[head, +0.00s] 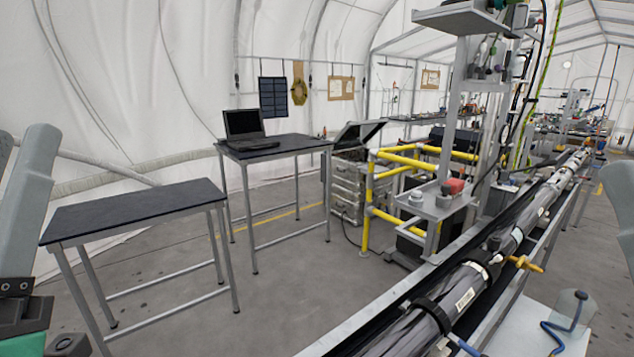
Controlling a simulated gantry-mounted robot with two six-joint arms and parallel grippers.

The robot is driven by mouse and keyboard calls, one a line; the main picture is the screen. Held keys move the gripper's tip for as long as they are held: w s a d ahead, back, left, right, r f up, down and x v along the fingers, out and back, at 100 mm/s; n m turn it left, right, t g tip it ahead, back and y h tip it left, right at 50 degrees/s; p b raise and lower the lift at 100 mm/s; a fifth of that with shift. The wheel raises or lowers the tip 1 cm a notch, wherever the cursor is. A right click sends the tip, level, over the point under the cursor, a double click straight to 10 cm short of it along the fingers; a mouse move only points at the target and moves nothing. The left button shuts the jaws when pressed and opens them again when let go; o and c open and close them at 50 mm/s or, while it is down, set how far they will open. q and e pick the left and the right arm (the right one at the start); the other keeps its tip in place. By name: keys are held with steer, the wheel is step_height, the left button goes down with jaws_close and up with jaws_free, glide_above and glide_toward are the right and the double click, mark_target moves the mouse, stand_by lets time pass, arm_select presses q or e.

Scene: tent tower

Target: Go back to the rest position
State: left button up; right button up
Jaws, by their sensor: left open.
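My left gripper (22,150) is at the left edge of the head view, partly cut off by the frame. Its pale grey fingers point upward and stand apart, with nothing seen between them. It is in front of and to the left of the near dark-topped table, apart from it.
A low dark-topped table (135,212) stands at left. Behind it a taller table (285,146) bears an open laptop (247,130). Yellow railings (366,205) stand mid-view. A long rail with a cable-filled tube (470,280) runs along the right. Grey floor between is clear.

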arm_select(q)
steer(key=s+d+m+h, duration=0.2)
steer(key=d+m+h, duration=0.1)
steer(key=d+h, duration=0.15)
step_height(320, 180, up, 36)
steer(key=p, duration=3.6)
steer(key=shift+f+g+h+p, duration=0.25)
steer(key=shift+g+h+p, duration=0.05)
steer(key=shift+g+h, duration=0.15)
steer(key=shift+a+f, duration=0.1)
steer(key=shift+f, duration=0.05)
step_height(320, 180, down, 26)
steer(key=b, duration=2.6)
steer(key=shift+f+b, duration=0.15)
steer(key=shift+b, duration=0.2)
